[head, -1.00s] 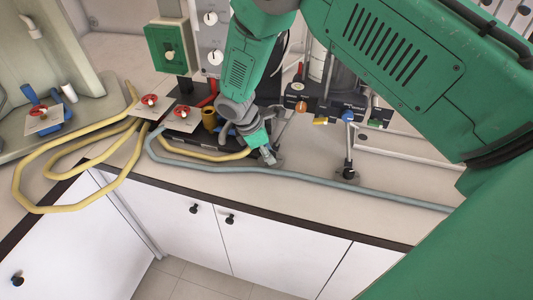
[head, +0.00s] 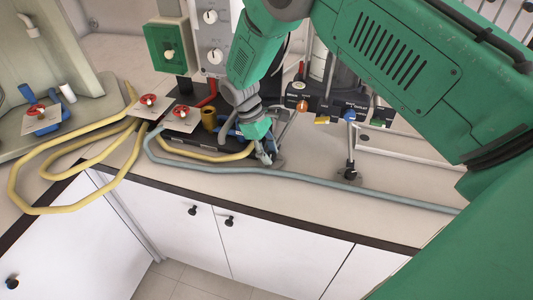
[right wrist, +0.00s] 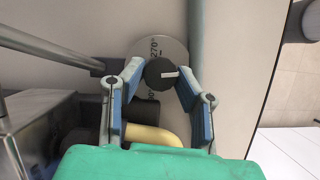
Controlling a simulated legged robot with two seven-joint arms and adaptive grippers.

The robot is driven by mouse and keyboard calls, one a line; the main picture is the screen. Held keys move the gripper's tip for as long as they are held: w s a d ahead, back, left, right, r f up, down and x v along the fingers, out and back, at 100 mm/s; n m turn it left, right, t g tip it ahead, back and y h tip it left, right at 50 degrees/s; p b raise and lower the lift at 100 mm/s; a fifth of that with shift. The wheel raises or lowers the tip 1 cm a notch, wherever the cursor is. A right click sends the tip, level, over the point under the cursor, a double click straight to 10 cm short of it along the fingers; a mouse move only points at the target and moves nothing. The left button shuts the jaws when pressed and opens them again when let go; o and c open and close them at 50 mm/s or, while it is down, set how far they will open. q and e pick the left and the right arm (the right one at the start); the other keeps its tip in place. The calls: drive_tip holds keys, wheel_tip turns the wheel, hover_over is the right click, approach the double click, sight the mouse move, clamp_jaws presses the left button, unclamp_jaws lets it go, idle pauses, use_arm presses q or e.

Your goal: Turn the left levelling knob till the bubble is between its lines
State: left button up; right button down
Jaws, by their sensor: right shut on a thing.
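The left levelling knob (right wrist: 160,73) is dark and round with a white mark, and sits above a pale disc (right wrist: 172,52) printed with degree figures in the right wrist view. The knob is mostly hidden by the gripper in the head view. I cannot make out the bubble or its lines. My left gripper is not in view.
A second levelling foot (head: 349,174) stands to the right. A grey-blue hose (head: 310,179) runs along the bench front, close by the gripper. Yellow hoses (head: 75,206) and red-handled valves (head: 148,100) lie to the left. White cabinets (head: 270,245) are below the bench edge.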

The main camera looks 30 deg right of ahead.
sight(273, 154)
drive_tip(key=shift+s+d+f, duration=0.2)
drive_tip(key=shift+s, duration=0.15)
drive_tip(key=c, duration=1.2)
unclamp_jaws()
drive_tip(key=shift+d+r, duration=0.1)
drive_tip(key=shift+w, duration=0.15)
drive_tip(key=shift+r, duration=0.4)
wheel_tip(273, 154, up, 8)
drive_tip(key=shift+r, duration=0.25)
drive_tip(key=shift+d+r, duration=0.15)
drive_tip(key=shift+r, duration=0.1)
